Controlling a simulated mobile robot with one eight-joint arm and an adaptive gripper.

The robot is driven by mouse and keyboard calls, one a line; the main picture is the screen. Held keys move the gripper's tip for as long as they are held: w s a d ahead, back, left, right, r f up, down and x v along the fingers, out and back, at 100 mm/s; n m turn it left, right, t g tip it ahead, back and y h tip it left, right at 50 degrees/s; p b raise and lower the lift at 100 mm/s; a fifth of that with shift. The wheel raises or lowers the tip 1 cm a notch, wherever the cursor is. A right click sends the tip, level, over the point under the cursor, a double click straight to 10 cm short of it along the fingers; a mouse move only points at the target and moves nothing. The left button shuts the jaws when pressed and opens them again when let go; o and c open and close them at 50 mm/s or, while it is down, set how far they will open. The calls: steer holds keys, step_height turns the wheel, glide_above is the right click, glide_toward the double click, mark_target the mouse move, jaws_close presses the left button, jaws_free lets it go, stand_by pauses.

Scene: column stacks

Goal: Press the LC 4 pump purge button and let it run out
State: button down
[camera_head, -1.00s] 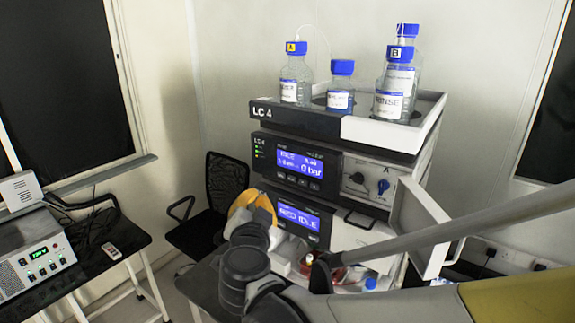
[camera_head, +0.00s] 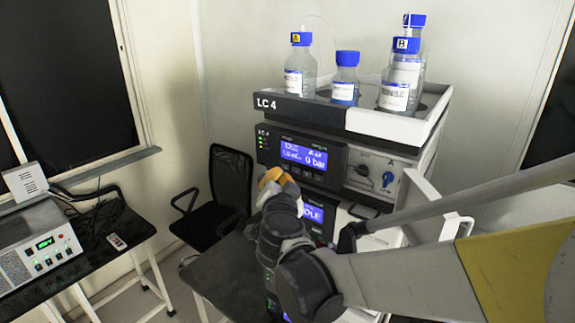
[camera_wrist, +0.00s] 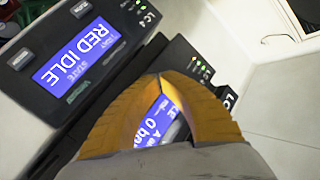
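The LC 4 pump module (camera_head: 262,146) has a blue lit display (camera_head: 303,157) with "0 bar" on it. A row of small dark buttons (camera_head: 308,175) sits under the display. Their labels are too small to read, so I cannot tell which is purge. My gripper (camera_head: 274,176) has yellow fingers and is just in front of the pump's lower left front. In the wrist view my gripper (camera_wrist: 161,76) has its fingertips together with nothing held. The pump display (camera_wrist: 160,118) shows through the gap behind the tips. I cannot tell whether the tips touch the panel.
Blue-capped bottles (camera_head: 345,78) stand in the top tray (camera_head: 385,125). A valve knob (camera_head: 388,180) is right of the display. The module below shows "RED IDLE" (camera_wrist: 78,52). An open white door (camera_head: 425,205) juts out at right. A chair (camera_head: 230,180) and side table (camera_head: 125,232) are at left.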

steer(key=shift+w+d, duration=0.4)
steer(key=shift+w, duration=0.1)
stand_by(1.2)
steer(key=shift+w+d, duration=0.25)
steer(key=shift+w, duration=0.1)
steer(key=shift+w+d+b, duration=0.25)
steer(key=shift+w+b, duration=0.05)
steer(key=shift+b, duration=0.05)
stand_by(0.6)
steer(key=shift+s+a, duration=0.1)
steer(key=shift+s, duration=0.05)
steer(key=shift+s+a, duration=0.4)
steer(key=shift+s, duration=0.15)
stand_by(0.3)
steer(key=s+a, duration=0.1)
steer(key=s, duration=0.1)
steer(key=s+a, duration=0.2)
stand_by(0.4)
